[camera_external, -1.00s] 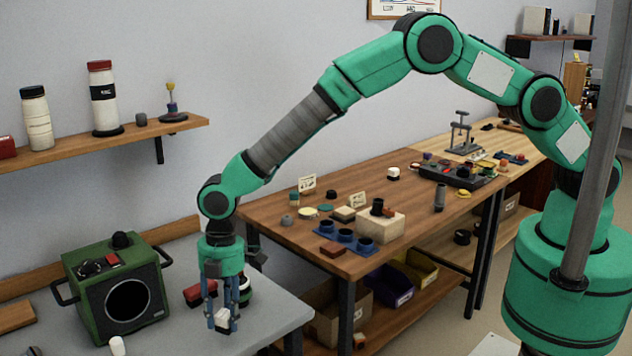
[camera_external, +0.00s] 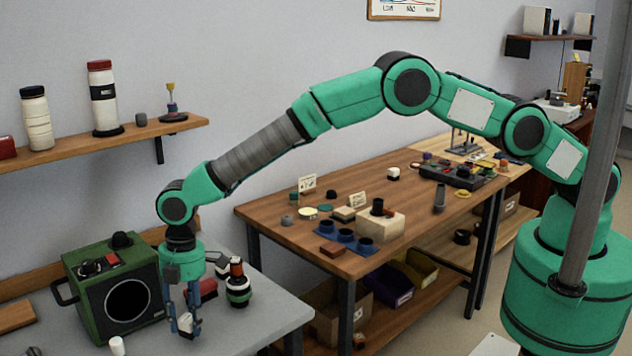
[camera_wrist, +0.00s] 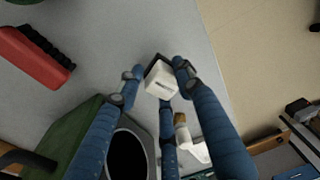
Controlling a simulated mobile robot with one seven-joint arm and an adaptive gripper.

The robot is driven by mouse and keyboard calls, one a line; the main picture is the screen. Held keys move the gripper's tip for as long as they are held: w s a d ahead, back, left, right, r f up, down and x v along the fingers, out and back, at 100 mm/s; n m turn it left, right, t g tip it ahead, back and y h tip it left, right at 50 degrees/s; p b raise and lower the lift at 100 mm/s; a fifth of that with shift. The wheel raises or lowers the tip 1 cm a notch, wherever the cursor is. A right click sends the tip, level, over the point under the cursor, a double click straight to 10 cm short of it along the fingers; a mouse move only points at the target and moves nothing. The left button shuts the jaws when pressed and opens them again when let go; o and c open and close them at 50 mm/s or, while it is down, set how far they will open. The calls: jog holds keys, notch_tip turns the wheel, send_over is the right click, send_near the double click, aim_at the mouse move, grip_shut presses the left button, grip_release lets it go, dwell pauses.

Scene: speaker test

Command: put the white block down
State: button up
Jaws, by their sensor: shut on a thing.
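A small white block (camera_external: 186,321) is between the fingertips of my gripper (camera_external: 184,325), low over the grey table (camera_external: 235,335). In the wrist view the white block (camera_wrist: 161,82) shows a pale face and a dark side. The blue fingers of my gripper (camera_wrist: 157,78) close around it, one on each side and another below. I cannot tell whether the block touches the table. A green speaker (camera_external: 112,282) with a round black cone stands just left of my gripper; it shows at the lower left in the wrist view (camera_wrist: 75,130).
A red, black-edged object (camera_wrist: 35,57) lies behind my gripper, beside a dark bottle (camera_external: 238,285) with a green band. A small white cylinder (camera_external: 117,346) stands at the front left. The grey table is clear to the right. A wooden bench (camera_external: 290,240) stands farther right.

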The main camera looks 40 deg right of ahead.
aim_at(189, 331)
jog(key=shift+f+b, duration=0.55)
jog(key=shift+f, duration=1.2)
jog(key=shift+f, duration=0.1)
jog(key=o, duration=1.1)
jog(key=shift+o, duration=0.2)
jog(key=r+p, duration=0.1)
jog(key=r, duration=0.3)
jog(key=d+r, duration=0.1)
jog(key=r, duration=0.3)
jog(key=r+p, duration=0.1)
jog(key=r, duration=0.3)
jog(key=shift+w+d+p, duration=0.15)
jog(key=shift+w+p, duration=0.1)
jog(key=shift+p, duration=0.1)
jog(key=shift+r, duration=0.1)
